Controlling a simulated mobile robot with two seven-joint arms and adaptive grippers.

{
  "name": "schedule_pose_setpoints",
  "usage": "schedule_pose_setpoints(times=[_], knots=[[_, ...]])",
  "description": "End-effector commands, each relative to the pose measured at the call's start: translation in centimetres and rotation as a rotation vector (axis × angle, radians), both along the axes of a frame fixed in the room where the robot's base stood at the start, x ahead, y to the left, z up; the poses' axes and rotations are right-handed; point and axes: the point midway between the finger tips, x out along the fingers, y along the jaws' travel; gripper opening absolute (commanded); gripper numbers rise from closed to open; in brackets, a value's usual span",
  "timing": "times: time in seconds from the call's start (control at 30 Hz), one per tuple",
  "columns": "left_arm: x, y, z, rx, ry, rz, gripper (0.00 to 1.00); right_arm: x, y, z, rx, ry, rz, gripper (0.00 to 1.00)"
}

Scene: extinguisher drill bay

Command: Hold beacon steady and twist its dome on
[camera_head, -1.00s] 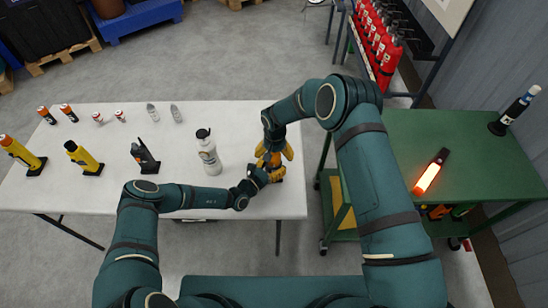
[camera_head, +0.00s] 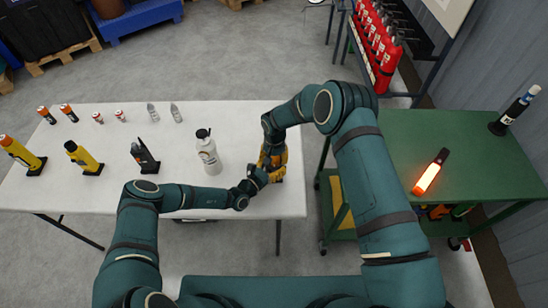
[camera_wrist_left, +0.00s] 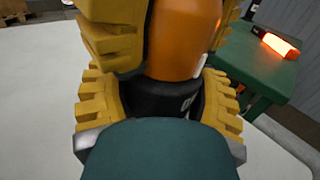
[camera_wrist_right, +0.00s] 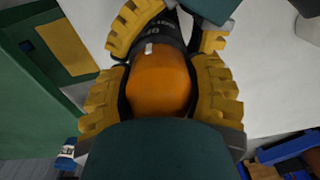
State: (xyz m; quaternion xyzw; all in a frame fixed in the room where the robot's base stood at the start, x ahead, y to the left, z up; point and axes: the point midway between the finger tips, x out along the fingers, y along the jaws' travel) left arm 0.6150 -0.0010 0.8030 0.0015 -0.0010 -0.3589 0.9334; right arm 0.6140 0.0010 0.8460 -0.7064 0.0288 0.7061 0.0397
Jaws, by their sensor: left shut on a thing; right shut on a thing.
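The beacon stands near the right end of the white table, mostly hidden by my grippers in the head view. Its black base (camera_wrist_left: 165,98) shows in the left wrist view, between the yellow fingers of my left gripper (camera_wrist_left: 160,112), which is shut on it. The orange dome (camera_wrist_right: 160,85) sits on top of the base, touching it. My right gripper (camera_wrist_right: 162,92) is shut on the dome from above, its yellow fingers on both sides. Both grippers meet at the beacon in the head view. Whether the dome's thread is engaged cannot be seen.
A white bottle (camera_head: 208,155) stands just left of the grippers on the white table (camera_head: 110,195). Black and yellow torches and small batteries stand farther left. A green cart (camera_head: 450,150) with a lit orange-red light stick (camera_head: 430,174) is to the right.

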Motion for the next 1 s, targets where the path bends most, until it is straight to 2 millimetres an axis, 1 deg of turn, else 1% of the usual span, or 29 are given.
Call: schedule_pose_setpoints(times=[0.17, 0.37, 1.0], knots=[[0.02, 0.05, 0.00, 0.000, 0.000, 0.001, 0.20, 0.04, -0.06, 0.03, -0.001, -0.001, 0.046, 0.18], [0.02, 0.06, -0.01, 0.000, 0.000, 0.001, 0.20, 0.06, -0.04, 0.03, -0.001, 0.000, 0.168, 0.18], [0.03, 0.09, -0.02, 0.001, -0.001, 0.002, 0.20, 0.05, -0.01, 0.02, -0.001, -0.001, 0.765, 0.18]])
